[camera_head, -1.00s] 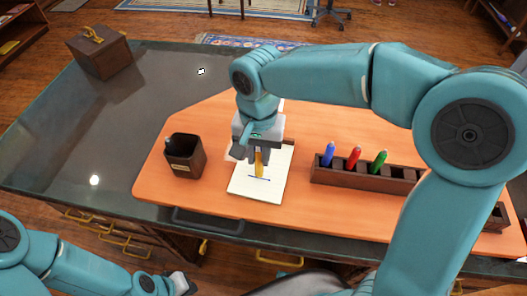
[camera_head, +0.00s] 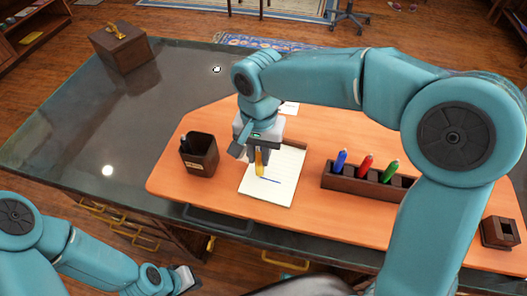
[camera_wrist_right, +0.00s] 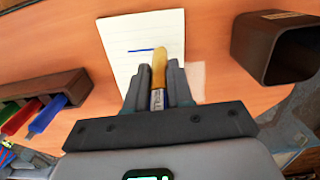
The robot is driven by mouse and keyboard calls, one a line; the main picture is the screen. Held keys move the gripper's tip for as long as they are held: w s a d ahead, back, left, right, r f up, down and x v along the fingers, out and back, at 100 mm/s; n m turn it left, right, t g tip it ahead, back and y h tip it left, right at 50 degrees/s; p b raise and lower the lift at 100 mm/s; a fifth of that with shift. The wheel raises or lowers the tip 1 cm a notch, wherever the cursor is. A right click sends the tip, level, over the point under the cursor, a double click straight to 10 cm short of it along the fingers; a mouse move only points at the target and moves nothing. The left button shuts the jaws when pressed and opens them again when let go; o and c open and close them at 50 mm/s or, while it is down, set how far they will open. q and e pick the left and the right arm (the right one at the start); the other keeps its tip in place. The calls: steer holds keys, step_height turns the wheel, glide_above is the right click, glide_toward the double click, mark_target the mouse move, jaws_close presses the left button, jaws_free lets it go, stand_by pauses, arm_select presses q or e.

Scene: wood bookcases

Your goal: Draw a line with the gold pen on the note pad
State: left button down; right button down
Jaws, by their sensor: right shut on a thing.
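My right gripper (camera_head: 261,155) is shut on the gold pen (camera_head: 259,165), tip down, over the note pad (camera_head: 287,178). The white pad lies on the orange desk mat. A short blue line (camera_head: 271,181) runs across the pad, just below and right of the pen's lower end. In the right wrist view the gold pen (camera_wrist_right: 159,68) stands between both fingers, near one end of the line (camera_wrist_right: 141,50). I cannot tell whether the tip touches the paper. My left gripper (camera_head: 186,280) is low at the left, away from the pad; its jaws are unclear.
A dark pen cup (camera_head: 199,157) stands left of the pad. A wooden holder (camera_head: 360,186) with blue, red and green pens stands right of it. A small dark box (camera_head: 499,232) is at the far right. A brown chest (camera_head: 122,50) sits at the back left; the desk's left is mostly clear.

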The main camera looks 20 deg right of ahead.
steer(key=shift+a, duration=0.1)
steer(key=shift+w+r+p, duration=0.1)
steer(key=shift+r+p, duration=0.45)
step_height(320, 180, up, 7)
steer(key=p, duration=0.5)
steer(key=shift+p, duration=0.35)
steer(key=shift+f, duration=0.1)
